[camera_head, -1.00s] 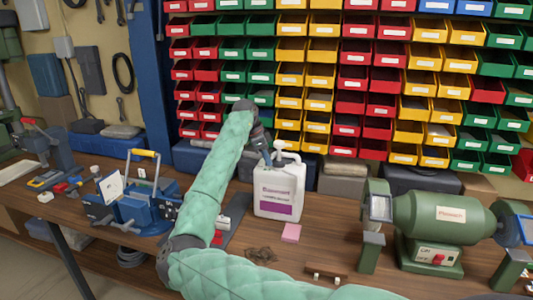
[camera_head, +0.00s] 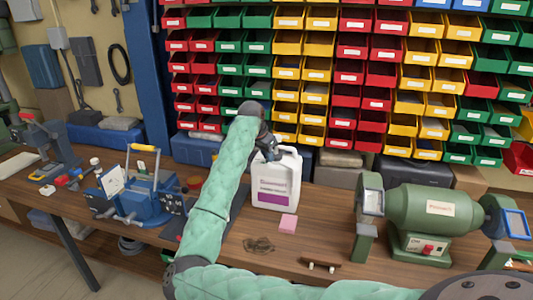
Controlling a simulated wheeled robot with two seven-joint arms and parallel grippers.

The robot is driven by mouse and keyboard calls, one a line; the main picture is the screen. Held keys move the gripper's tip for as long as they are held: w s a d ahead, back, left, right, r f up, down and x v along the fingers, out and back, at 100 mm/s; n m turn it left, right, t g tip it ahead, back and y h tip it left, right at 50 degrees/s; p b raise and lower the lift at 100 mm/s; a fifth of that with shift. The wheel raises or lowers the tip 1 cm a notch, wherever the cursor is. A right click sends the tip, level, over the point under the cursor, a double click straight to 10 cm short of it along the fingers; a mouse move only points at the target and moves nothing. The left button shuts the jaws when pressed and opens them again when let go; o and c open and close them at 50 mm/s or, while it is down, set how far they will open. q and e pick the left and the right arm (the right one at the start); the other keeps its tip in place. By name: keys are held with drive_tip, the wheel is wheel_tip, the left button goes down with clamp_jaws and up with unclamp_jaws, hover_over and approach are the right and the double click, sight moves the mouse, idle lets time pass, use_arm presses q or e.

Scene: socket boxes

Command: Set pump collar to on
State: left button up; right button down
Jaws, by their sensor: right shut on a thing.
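A white jug (camera_head: 280,182) with a purple and white label stands upright on the workbench at the middle. Its pump top is hidden behind my right gripper (camera_head: 273,155). The right arm, in a green padded sleeve, rises in front of the bench and bends over toward the jug's top. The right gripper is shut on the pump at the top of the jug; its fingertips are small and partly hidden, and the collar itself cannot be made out. My left gripper is not in view.
A pink block (camera_head: 288,223) lies in front of the jug. A green bench grinder (camera_head: 433,213) stands right, a blue vise-like device (camera_head: 142,193) left. Bins (camera_head: 340,85) fill the wall behind. Bare bench (camera_head: 320,232) lies between jug and grinder.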

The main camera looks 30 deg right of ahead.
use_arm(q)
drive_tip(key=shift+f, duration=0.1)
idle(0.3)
use_arm(e)
drive_tip(key=c, duration=1.5)
unclamp_jaws()
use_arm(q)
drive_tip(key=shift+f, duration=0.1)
use_arm(e)
drive_tip(key=shift+r, duration=0.1)
